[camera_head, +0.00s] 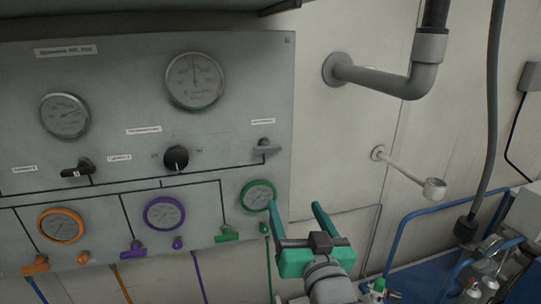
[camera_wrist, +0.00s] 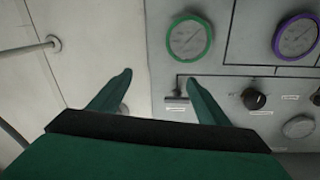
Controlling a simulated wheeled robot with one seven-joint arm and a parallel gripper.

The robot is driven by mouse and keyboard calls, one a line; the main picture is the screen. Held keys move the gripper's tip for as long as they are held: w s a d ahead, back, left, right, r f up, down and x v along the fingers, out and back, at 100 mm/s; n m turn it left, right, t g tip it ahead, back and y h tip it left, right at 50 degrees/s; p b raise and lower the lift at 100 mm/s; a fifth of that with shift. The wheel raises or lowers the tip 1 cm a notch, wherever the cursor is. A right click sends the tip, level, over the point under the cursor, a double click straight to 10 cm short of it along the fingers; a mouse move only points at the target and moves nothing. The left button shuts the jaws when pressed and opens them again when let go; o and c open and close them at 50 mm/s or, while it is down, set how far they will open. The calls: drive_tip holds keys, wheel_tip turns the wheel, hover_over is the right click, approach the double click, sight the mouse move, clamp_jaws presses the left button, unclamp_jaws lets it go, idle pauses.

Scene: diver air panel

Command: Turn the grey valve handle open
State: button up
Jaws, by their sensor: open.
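The grey valve handle (camera_head: 266,148) is on the right part of the panel, under a small white label and above the green-rimmed gauge (camera_head: 258,196). It lies roughly level in the head view. My gripper (camera_head: 295,205) is open and empty, below and right of the handle, near the panel's right edge. In the wrist view, the grey handle (camera_wrist: 175,100) shows beside the right finger of my gripper (camera_wrist: 158,78). The gap between fingers and panel is hard to judge.
The panel (camera_head: 230,90) also carries a black knob (camera_head: 176,158), a black handle (camera_head: 77,170), several gauges, and orange, purple and green valves along the bottom.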

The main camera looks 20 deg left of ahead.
sight(268, 150)
wheel_tip(268, 150, up, 10)
drive_tip(key=s+a+n+g+y, duration=0.1)
drive_tip(key=s+a+n, duration=0.1)
drive_tip(key=s+n, duration=0.1)
drive_tip(key=x, duration=1.1)
drive_tip(key=c, duration=1.1)
drive_tip(key=shift+o, duration=0.2)
